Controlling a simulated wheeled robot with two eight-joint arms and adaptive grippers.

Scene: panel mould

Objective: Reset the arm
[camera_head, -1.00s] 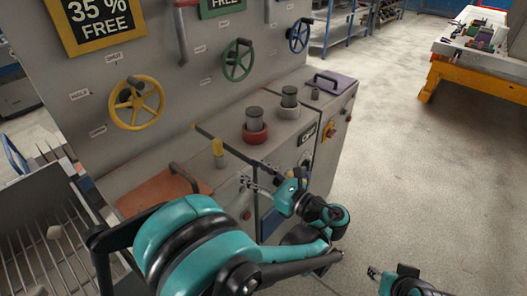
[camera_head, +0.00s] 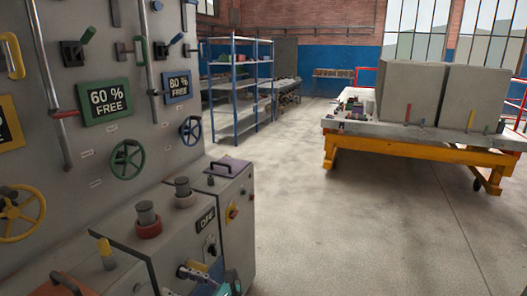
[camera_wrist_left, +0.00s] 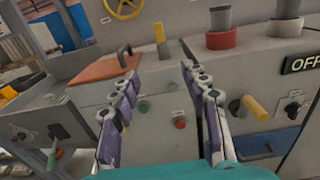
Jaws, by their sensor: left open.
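My left gripper (camera_head: 190,274) shows at the bottom edge of the head view, in front of the grey control panel (camera_head: 180,233), with most of its arm out of frame. In the left wrist view the left gripper (camera_wrist_left: 160,76) has two purple-padded fingers spread apart with nothing between them. Behind the fingers are a red button (camera_wrist_left: 180,125), a green button (camera_wrist_left: 143,106) and a yellow-tipped lever (camera_wrist_left: 254,108). I cannot tell whether they touch the panel. My right gripper is out of view.
The panel carries yellow (camera_head: 20,214), green (camera_head: 126,159) and blue (camera_head: 191,131) handwheels. An orange-framed table (camera_head: 400,145) with large grey blocks (camera_head: 410,92) stands at the right. A blue shelf (camera_head: 238,92) stands behind. The floor between is clear.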

